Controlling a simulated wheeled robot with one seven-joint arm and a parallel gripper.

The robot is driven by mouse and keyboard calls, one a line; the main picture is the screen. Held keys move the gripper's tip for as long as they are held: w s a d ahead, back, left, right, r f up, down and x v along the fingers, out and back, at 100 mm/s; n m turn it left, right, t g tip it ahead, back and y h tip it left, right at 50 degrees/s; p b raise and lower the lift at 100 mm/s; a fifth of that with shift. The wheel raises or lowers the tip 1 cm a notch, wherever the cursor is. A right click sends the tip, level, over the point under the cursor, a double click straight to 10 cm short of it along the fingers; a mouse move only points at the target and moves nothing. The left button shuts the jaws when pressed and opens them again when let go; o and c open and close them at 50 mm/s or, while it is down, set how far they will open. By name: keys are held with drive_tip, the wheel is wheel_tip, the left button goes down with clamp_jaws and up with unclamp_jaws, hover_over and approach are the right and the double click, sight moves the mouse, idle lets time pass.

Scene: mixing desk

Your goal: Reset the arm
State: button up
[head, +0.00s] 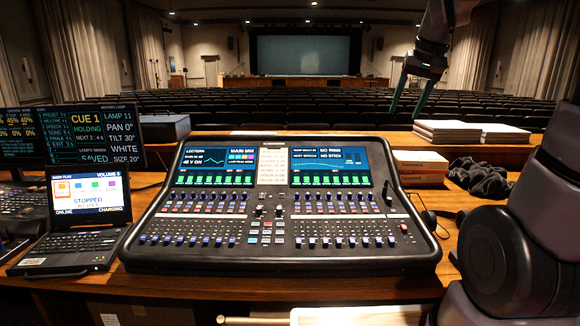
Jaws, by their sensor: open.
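My gripper (410,97) hangs at the upper right in the head view, with two thin greenish fingers pointing down and spread apart. It is open and nothing shows between the fingers. It is above and beyond the right part of the mixing desk (283,254), apart from it. My arm's dark links fill the right edge of the picture. The mixing desk is a black console with two lit screens and rows of faders, standing on the wooden desk (283,283).
A laptop (80,240) and monitors (75,135) stand at the left. Headphones (430,218) lie beside the console. Rows of seats (290,110) and a stage screen (303,54) are beyond.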

drive_tip(key=s+a+r+m+t+y, duration=0.1)
drive_tip(key=s+a+t, duration=0.1)
drive_tip(key=s, duration=1.3)
drive_tip(key=shift+s+a+r+t, duration=0.2)
drive_tip(key=shift+a+r+t, duration=0.15)
drive_tip(key=shift+a, duration=0.25)
drive_tip(key=shift+w, duration=0.1)
